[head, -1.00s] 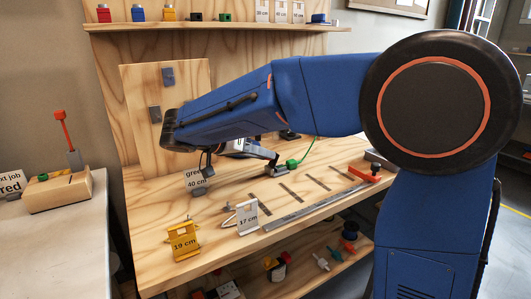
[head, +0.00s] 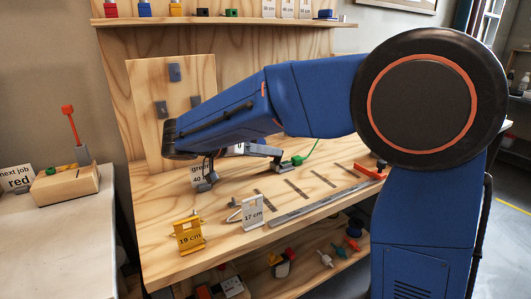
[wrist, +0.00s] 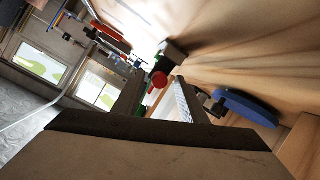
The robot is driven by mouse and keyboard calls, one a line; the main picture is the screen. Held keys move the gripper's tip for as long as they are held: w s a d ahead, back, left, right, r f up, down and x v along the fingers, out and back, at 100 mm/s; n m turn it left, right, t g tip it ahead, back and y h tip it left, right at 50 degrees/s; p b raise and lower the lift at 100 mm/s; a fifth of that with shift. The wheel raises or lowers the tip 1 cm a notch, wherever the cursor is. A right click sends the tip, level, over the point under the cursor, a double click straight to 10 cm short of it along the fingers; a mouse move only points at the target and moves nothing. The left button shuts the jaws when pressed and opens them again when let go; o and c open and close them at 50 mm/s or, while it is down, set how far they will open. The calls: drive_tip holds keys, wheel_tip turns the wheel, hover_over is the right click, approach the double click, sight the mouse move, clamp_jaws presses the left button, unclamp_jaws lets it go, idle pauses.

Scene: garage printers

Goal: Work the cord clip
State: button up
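Small grey clips show on the upright wooden panel (head: 146,140): an upper one (head: 174,72), a lower left one (head: 161,108) and one at the right (head: 196,100), partly behind my arm. I cannot tell which one is the cord clip. A green piece (head: 297,160) with a thin green cord lies on the bench. My gripper (head: 240,168) hangs under my forearm, over the back of the bench, near the "green 40 cm" card (head: 197,172), partly hidden. In the wrist view my gripper (wrist: 160,88) has its fingers apart. A red round piece (wrist: 158,80) shows between them, apparently beyond.
A yellow "19 cm" stand (head: 188,238) and a white "17 cm" stand (head: 252,213) are at the bench front, beside a long metal rail (head: 310,208). A red-orange piece (head: 370,172) is at the right. A side table (head: 50,225) holds a wooden block (head: 65,185).

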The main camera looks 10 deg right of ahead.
drive_tip(key=v, duration=1.7)
drive_tip(key=shift+a, duration=0.2)
drive_tip(key=shift+s, duration=0.15)
